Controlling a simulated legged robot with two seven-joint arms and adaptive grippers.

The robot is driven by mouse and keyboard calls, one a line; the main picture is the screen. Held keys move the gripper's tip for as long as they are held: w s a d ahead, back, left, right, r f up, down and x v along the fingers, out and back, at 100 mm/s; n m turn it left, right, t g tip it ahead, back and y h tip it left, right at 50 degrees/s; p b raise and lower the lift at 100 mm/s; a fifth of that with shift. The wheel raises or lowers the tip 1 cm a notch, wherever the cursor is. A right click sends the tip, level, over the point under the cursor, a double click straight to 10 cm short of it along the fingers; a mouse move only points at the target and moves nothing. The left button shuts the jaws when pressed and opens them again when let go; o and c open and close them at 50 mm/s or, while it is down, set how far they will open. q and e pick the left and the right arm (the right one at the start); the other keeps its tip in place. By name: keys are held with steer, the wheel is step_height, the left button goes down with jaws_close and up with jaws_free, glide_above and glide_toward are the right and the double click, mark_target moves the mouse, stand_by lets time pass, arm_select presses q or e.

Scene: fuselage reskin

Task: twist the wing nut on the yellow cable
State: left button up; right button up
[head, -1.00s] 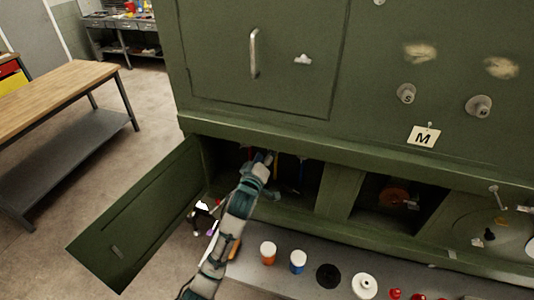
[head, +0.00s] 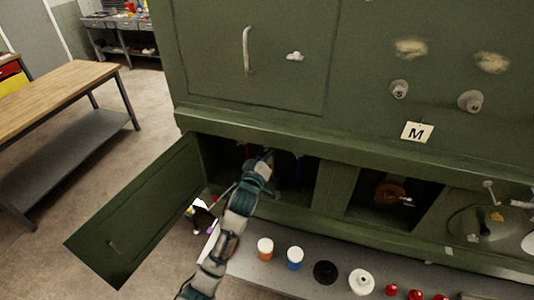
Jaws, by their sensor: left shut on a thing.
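My left gripper (head: 265,158) reaches into the open lower-left compartment (head: 222,165) of the green fuselage panel. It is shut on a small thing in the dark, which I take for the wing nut. The nut itself is too small and too hidden to make out. The yellow cable cannot be told apart behind the gripper. Dark, bluish cable-like strands (head: 297,170) hang just right of it. My right gripper is not in view.
The compartment's green door (head: 130,215) hangs open at the left. A grey ledge below holds an orange-and-white jar (head: 265,249), a blue-and-white jar (head: 295,258) and several other parts. A second opening with a reddish-brown round part (head: 390,193) lies to the right.

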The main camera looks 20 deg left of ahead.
arm_select(q)
steer(key=m, duration=0.6)
steer(key=shift+a+r+m, duration=0.15)
steer(key=shift+r+m, duration=0.05)
steer(key=shift+m, duration=0.1)
steer(key=m, duration=0.4)
steer(key=shift+m, duration=0.3)
steer(key=shift+w+m, duration=0.1)
steer(key=shift+m, duration=7.2)
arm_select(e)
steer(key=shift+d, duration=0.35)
arm_select(q)
steer(key=shift+f, duration=0.1)
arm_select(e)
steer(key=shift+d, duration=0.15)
